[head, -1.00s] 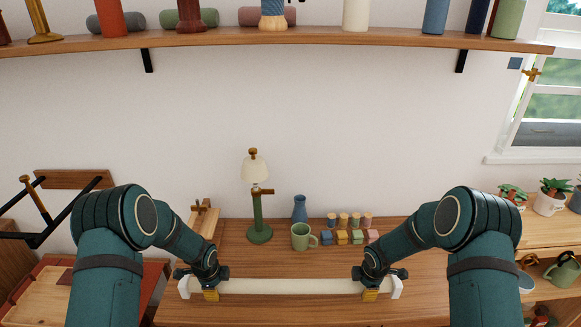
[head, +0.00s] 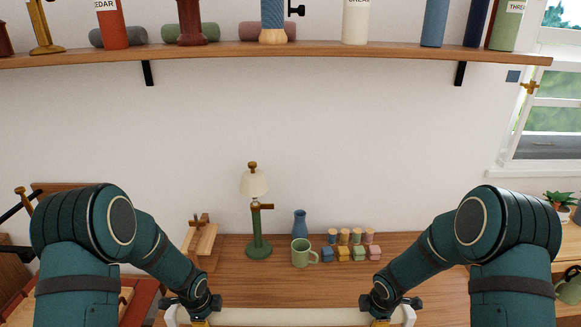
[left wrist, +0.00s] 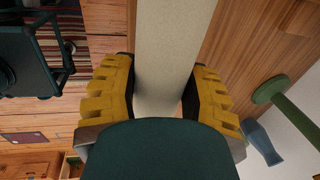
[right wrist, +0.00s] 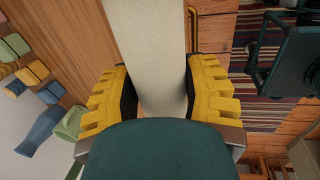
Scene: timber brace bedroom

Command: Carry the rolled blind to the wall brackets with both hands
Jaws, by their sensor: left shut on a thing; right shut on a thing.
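The rolled blind (head: 290,316) is a long cream roll with white ends, lying level across the bottom of the head view. My left gripper (head: 200,321) is shut on it near its left end; the left wrist view shows yellow fingers on both sides of the roll (left wrist: 172,50). My right gripper (head: 381,321) is shut on it near its right end, as the right wrist view also shows on the roll (right wrist: 150,50). A brass bracket (head: 530,87) is on the wall beside the window. Any matching bracket is not clearly visible.
A wooden shelf (head: 300,52) with black supports (head: 148,73) crosses the wall above, holding several containers. On the desk (head: 340,275) stand a green lamp (head: 258,235), a blue vase (head: 299,223), a green mug (head: 302,254) and small blocks. The wall between is bare.

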